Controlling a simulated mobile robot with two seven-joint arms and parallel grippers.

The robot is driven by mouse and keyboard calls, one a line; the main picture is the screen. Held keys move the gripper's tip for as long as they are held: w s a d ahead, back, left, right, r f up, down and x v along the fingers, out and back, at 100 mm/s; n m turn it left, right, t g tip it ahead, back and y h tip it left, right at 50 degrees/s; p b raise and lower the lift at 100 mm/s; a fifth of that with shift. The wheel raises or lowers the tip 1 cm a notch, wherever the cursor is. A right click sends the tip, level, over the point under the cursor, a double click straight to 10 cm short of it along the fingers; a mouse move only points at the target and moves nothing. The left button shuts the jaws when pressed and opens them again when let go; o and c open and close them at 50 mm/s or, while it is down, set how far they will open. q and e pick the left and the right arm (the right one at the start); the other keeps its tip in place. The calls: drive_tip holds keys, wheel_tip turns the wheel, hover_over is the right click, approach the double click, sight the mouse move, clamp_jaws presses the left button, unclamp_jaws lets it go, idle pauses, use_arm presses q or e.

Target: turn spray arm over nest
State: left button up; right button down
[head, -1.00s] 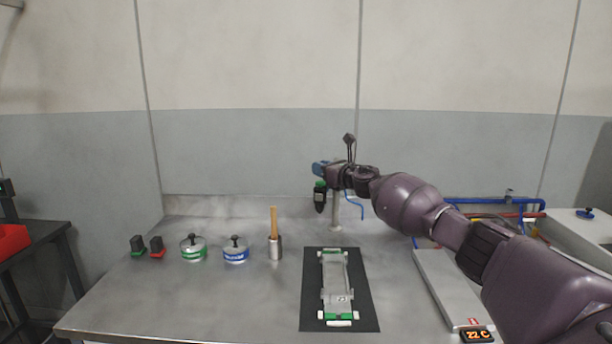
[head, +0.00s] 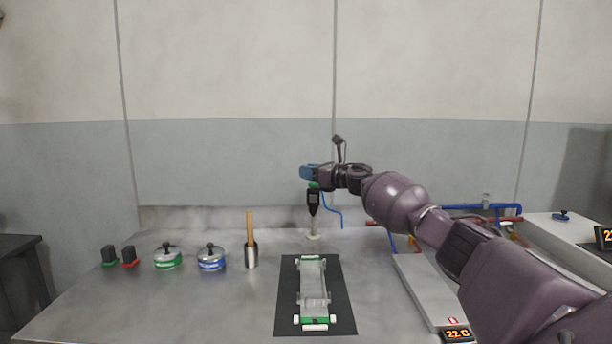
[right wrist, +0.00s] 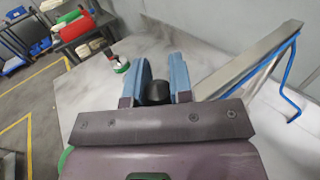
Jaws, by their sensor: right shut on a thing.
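My right gripper (head: 309,172) has blue fingers and is shut on the spray arm's black knob; the knob (right wrist: 157,92) shows between the fingers in the right wrist view. The spray arm (right wrist: 250,65) is a grey bar there, with a blue hose along it. The nest (head: 312,285), a grey fixture with green ends, lies on a black mat (head: 343,310). The nozzle lines up with it sideways; its depth is unclear. My left gripper is out of view.
Two small black-topped blocks (head: 129,257), a green-banded pot (head: 168,257), a blue-banded pot (head: 211,258) and a wooden-handled tool in a metal cup (head: 251,256) stand left of the mat. A grey slab (head: 425,285) with a display lies at right, under my arm.

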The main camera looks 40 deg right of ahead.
drive_tip(key=shift+d+f, duration=0.1)
drive_tip(key=shift+d, duration=0.05)
drive_tip(key=c, duration=1.1)
unclamp_jaws()
drive_tip(key=shift+s+d, duration=0.1)
drive_tip(key=shift+s, duration=0.1)
drive_tip(key=shift+o, duration=0.4)
drive_tip(key=shift+s, duration=0.45)
drive_tip(key=p+v, duration=0.1)
drive_tip(key=v, duration=0.8)
drive_tip(key=shift+s+d+p, duration=0.2)
drive_tip(key=shift+s+p, duration=0.15)
drive_tip(key=shift+s, duration=0.05)
